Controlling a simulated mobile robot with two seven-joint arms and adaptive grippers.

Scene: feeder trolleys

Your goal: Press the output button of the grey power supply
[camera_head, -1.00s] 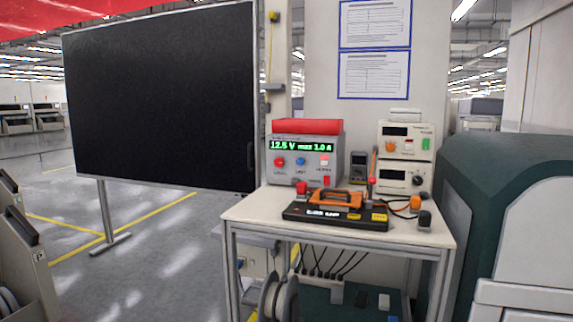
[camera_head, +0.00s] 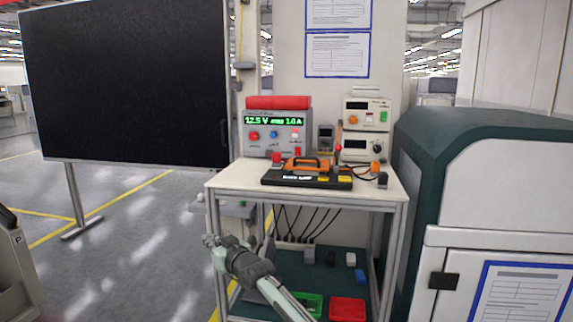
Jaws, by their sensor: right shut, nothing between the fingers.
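The grey power supply (camera_head: 266,147) stands at the back left of the bench top, with a lit green display, a red knob and a blue knob. A small pale square button (camera_head: 295,134) sits at the right of its face, with a red switch (camera_head: 298,151) below it. The labels are too small to read, so I cannot tell for sure which is the output button. My right gripper (camera_head: 211,241) is shut and empty. It shows in front of the bench's left side, well below the top and apart from the power supply. My left gripper is not in view.
A red box (camera_head: 278,103) lies on the supply. Right of it stand a handheld meter (camera_head: 325,138) and cream instruments (camera_head: 365,115). A black case with an orange handle (camera_head: 307,178) lies in front on the bench (camera_head: 231,178). A dark green machine (camera_head: 425,150) stands close at right.

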